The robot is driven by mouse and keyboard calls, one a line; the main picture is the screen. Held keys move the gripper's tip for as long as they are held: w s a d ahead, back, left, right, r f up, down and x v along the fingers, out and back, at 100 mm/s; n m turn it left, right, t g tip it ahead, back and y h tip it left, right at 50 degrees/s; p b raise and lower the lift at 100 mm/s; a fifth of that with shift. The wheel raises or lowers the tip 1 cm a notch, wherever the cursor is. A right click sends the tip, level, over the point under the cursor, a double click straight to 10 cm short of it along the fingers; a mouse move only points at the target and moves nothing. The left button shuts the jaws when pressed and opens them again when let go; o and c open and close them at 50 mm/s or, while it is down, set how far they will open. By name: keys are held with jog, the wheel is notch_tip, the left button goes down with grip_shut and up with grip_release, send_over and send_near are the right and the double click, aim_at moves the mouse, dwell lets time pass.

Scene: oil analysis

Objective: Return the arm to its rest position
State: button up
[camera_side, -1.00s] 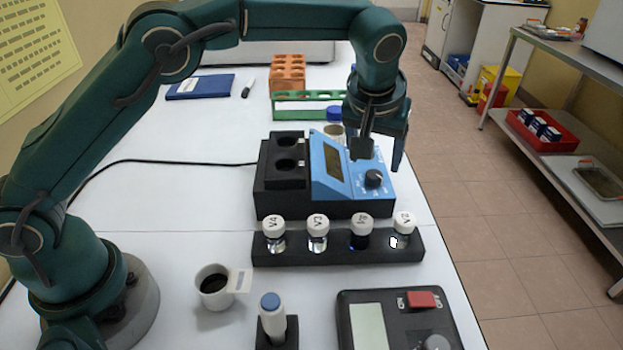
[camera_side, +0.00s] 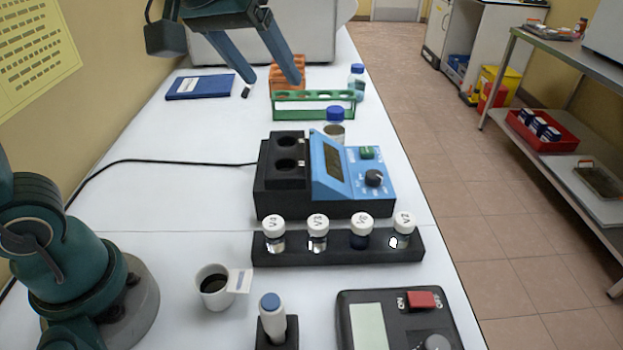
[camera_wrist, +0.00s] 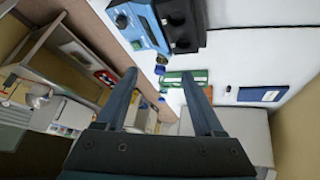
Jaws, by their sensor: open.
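My gripper (camera_side: 270,82) is high up at the top of the side view, over the far part of the white bench. Its two fingers are spread apart and nothing is between them. In the wrist view my gripper (camera_wrist: 165,82) also shows open and empty, with the green rack behind its fingers. Most of my arm is above the top edge of the side view.
The blue-and-black instrument (camera_side: 350,170) stands mid-bench. A black rack (camera_side: 335,255) holds several white-capped vials. A green rack (camera_side: 305,103), an orange block (camera_side: 287,68) and a blue book (camera_side: 200,87) lie at the back. A cup (camera_side: 213,287) and black device (camera_side: 400,325) stand in front.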

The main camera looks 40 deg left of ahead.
jog(key=s+f+m+g+h, duration=0.1)
jog(key=s+f+m, duration=0.3)
jog(key=s+f, duration=0.5)
jog(key=s, duration=0.4)
jog(key=shift+s+a+f, duration=0.15)
jog(key=shift+s+a, duration=0.1)
jog(key=shift+a, duration=0.05)
